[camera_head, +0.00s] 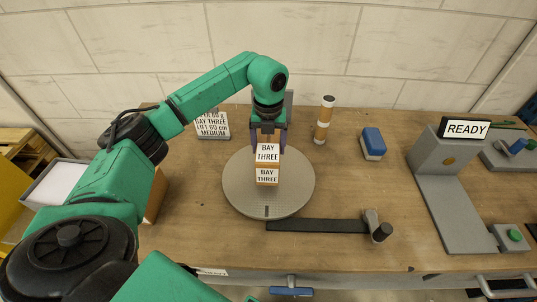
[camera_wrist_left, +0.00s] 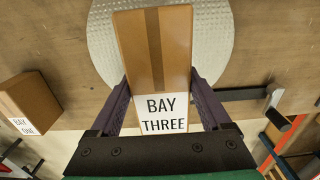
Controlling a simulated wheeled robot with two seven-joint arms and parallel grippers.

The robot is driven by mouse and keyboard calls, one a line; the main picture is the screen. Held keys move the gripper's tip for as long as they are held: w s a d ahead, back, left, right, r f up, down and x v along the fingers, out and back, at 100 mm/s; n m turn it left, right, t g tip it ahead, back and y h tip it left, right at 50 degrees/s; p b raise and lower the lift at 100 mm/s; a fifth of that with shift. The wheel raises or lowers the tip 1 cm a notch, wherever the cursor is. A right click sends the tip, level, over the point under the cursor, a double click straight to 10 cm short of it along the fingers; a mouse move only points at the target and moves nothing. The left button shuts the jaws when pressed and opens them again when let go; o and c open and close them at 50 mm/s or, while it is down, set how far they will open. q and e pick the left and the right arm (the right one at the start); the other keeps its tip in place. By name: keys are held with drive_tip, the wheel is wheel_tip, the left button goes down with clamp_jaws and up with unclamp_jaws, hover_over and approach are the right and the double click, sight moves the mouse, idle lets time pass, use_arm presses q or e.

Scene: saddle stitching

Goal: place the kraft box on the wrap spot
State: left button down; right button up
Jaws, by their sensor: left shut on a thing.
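The kraft box (camera_head: 267,165) is brown with white BAY THREE labels and stands upright over the middle of a round grey metal disc (camera_head: 238,190). The disc looks like the wrap spot. My left gripper (camera_head: 268,137) comes from above and is shut on the kraft box, its purple fingers on two opposite sides. In the left wrist view the box (camera_wrist_left: 175,60) shows a tape strip along its top, with the disc (camera_wrist_left: 222,25) below it. I cannot tell whether its underside touches the disc. My right gripper is not in view.
A roll-topped post (camera_head: 324,120), a blue block (camera_head: 373,143) and a sign card (camera_head: 212,125) stand behind the disc. A dark bar (camera_head: 318,226) lies in front. A grey READY stand (camera_head: 440,160) is at right. A BAY ONE box (camera_wrist_left: 30,103) shows in the left wrist view.

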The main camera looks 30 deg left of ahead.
use_arm(q)
wheel_tip(320, 180, down, 4)
drive_tip(key=shift+d+f+p, duration=0.1)
drive_tip(key=shift+p, duration=0.35)
drive_tip(key=shift+f, duration=0.25)
drive_tip(key=shift+f, duration=0.1)
unclamp_jaws()
